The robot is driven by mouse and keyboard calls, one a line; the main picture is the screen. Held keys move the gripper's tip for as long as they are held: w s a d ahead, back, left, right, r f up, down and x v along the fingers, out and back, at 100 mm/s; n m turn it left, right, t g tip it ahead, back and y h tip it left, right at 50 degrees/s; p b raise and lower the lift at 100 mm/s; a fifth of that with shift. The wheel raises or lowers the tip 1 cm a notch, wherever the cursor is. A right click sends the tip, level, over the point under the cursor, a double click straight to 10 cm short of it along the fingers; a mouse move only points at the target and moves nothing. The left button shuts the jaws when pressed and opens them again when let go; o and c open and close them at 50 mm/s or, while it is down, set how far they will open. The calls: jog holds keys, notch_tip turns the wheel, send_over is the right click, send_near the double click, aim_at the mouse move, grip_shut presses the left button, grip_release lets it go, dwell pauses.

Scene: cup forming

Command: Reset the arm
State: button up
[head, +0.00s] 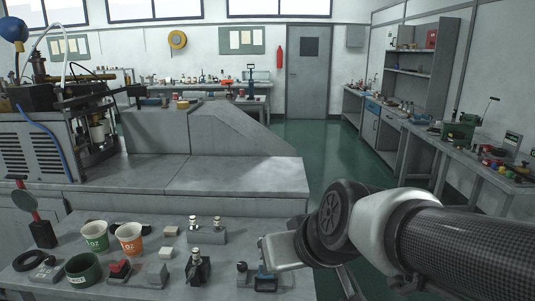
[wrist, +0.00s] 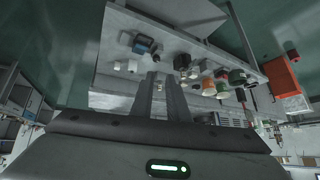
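My arm reaches in from the right in the head view, bent at a dark round joint. Its end is over the right edge of the front table (head: 215,270), and the fingers are not clear there. In the wrist view my gripper (wrist: 162,82) shows two grey fingers with a narrow gap between them. I see nothing held in the gap. The fingers point toward the table with its small objects, which lies beyond their tips. How far they are above it I cannot tell.
A machine (head: 50,130) stands at left. Green floor (head: 330,150) is clear behind.

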jog(key=s+d+m+g+h, duration=0.2)
jog(key=s+d+m+h, duration=0.2)
jog(key=s+d, duration=0.75)
notch_tip(320, 180, up, 13)
jog(key=w+p, duration=0.2)
jog(key=p, duration=1)
jog(key=shift+w+d+f, duration=0.15)
jog(key=shift+w, duration=0.1)
